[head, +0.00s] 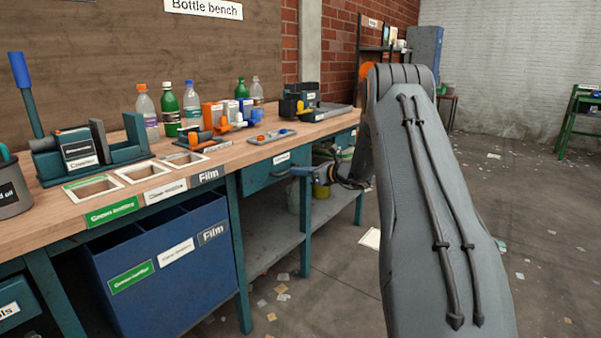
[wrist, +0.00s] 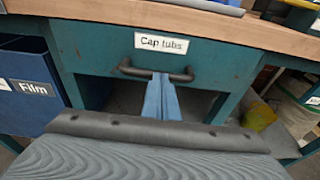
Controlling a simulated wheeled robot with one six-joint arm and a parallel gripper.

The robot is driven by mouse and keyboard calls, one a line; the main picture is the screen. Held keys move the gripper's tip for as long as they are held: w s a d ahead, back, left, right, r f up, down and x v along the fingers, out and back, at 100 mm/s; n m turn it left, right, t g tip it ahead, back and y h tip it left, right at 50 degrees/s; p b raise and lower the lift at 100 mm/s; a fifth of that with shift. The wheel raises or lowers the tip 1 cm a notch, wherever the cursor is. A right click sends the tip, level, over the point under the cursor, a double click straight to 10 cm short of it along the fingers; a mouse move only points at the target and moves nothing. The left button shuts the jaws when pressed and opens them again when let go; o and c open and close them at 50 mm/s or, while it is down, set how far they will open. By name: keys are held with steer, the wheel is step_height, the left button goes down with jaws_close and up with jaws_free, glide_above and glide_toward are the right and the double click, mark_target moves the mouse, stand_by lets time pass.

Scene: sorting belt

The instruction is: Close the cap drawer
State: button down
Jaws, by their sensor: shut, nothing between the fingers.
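The cap drawer (wrist: 105,60) is a teal front labelled "Cap tubs" with a dark bar handle (wrist: 130,70), under the wooden bench top. In the head view the drawer (head: 258,177) is below the bench's middle. No drawer interior shows, and its front looks close to flush with the bench frame. My gripper (wrist: 160,80) is shut and empty, its blue fingers together at the middle of the handle. Whether the tips touch the handle or the front is unclear.
A blue sorting bin (head: 165,285) stands under the bench left of the drawer. Bottles, a tray (head: 271,136) and a clamp-like device (head: 80,150) are on the bench top (head: 250,150). A lower shelf (head: 265,240) runs beneath the drawer. Floor at right is mostly free, with scattered scraps.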

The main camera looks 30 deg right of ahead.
steer(key=p+v, duration=0.2)
steer(key=v, duration=1.2)
